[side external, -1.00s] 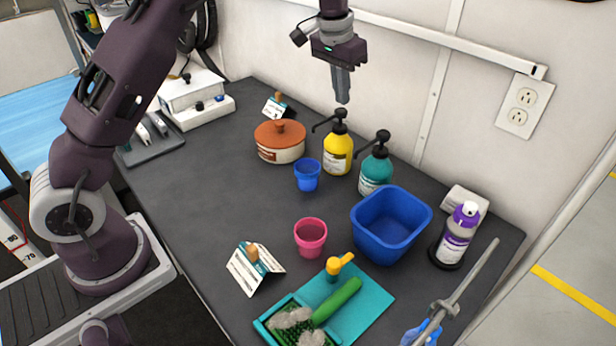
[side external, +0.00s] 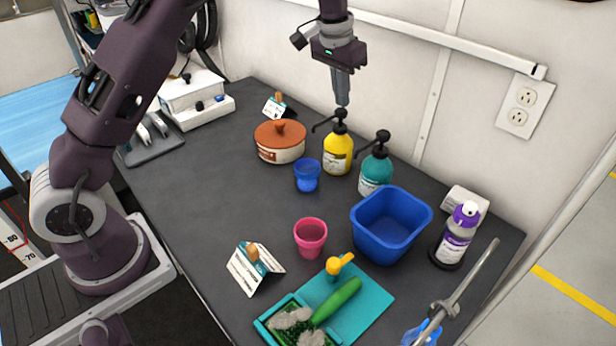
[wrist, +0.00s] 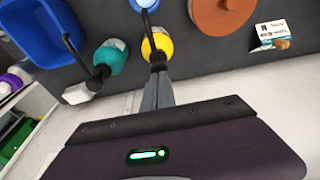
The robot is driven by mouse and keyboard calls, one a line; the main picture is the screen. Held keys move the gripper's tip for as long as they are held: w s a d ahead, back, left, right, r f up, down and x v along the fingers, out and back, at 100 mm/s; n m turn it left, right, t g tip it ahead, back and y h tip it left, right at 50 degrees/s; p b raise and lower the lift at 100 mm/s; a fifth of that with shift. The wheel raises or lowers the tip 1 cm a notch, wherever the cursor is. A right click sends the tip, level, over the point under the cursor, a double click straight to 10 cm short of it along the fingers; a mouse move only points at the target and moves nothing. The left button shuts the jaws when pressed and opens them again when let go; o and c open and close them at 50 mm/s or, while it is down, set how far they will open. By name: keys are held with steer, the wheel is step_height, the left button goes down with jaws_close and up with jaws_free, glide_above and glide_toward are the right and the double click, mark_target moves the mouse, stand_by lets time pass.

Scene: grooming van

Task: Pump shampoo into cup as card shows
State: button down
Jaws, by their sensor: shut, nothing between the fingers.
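The yellow pump bottle (side external: 338,158) stands upright near the wall, its black nozzle pointing left; it also shows in the wrist view (wrist: 162,45). My gripper (side external: 342,103) is shut and empty, pointing down with its fingertips right at the bottle's black pump head; I cannot tell whether they touch. The teal pump bottle (side external: 375,174) stands to its right. A blue cup (side external: 307,178) stands in front of the yellow bottle, and a pink cup (side external: 310,238) stands nearer the front. A folded card (side external: 247,272) stands at the front left, another (side external: 276,107) at the back. Their print is unreadable.
A blue tub (side external: 388,228) and a purple-capped bottle (side external: 457,238) stand at the right. A lidded pot (side external: 281,148) is left of the yellow bottle. A teal tray (side external: 372,303) with a brush lies at the front. The table's left middle is clear.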

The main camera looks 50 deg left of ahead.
steer(key=shift+f, duration=1.2)
steer(key=shift+r, duration=1.45)
steer(key=shift+f, duration=1.45)
steer(key=shift+r, duration=1.45)
